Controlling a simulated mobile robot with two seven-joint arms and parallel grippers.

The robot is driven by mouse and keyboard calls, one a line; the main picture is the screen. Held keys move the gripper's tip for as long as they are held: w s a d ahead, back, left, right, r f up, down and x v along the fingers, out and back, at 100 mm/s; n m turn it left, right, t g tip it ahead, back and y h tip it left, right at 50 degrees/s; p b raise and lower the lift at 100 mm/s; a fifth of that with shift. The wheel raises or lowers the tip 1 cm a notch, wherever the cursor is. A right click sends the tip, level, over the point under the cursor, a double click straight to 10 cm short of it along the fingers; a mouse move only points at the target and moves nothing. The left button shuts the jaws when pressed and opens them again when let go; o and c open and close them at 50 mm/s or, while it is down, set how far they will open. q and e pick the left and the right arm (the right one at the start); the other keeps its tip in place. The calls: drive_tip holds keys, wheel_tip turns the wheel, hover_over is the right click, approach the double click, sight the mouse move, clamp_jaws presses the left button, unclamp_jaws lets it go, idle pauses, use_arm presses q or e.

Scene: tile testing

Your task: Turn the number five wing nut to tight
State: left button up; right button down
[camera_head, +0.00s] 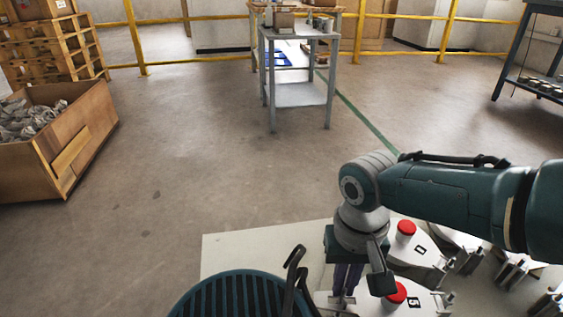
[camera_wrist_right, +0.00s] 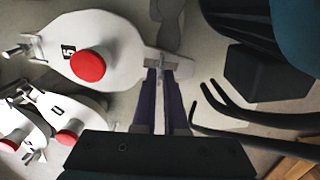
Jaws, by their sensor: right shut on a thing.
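A white plate (camera_wrist_right: 120,50) carries a label with the number five (camera_wrist_right: 69,52) and a red knob (camera_wrist_right: 88,66) in the right wrist view. In the head view its label (camera_head: 413,302) and red knob (camera_head: 396,292) show at the bottom, partly behind my right arm. At the plate's end is a grey metal wing nut (camera_wrist_right: 168,65). My right gripper (camera_wrist_right: 162,75) has its two purple fingers shut on it; the gripper also shows in the head view (camera_head: 347,290), pointing down. The exact contact is partly hidden. My left gripper is in neither view.
A grey cart (camera_head: 298,95) and a wooden crate (camera_head: 75,140) stand farther off.

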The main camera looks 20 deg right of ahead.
drive_tip(key=shift+m, duration=0.6)
drive_tip(key=c, duration=1)
unclamp_jaws()
drive_tip(key=shift+o, duration=0.2)
drive_tip(key=shift+r, duration=0.1)
wheel_tip(320, 180, up, 10)
drive_tip(key=p, duration=0.8)
drive_tip(key=shift+p, duration=0.4)
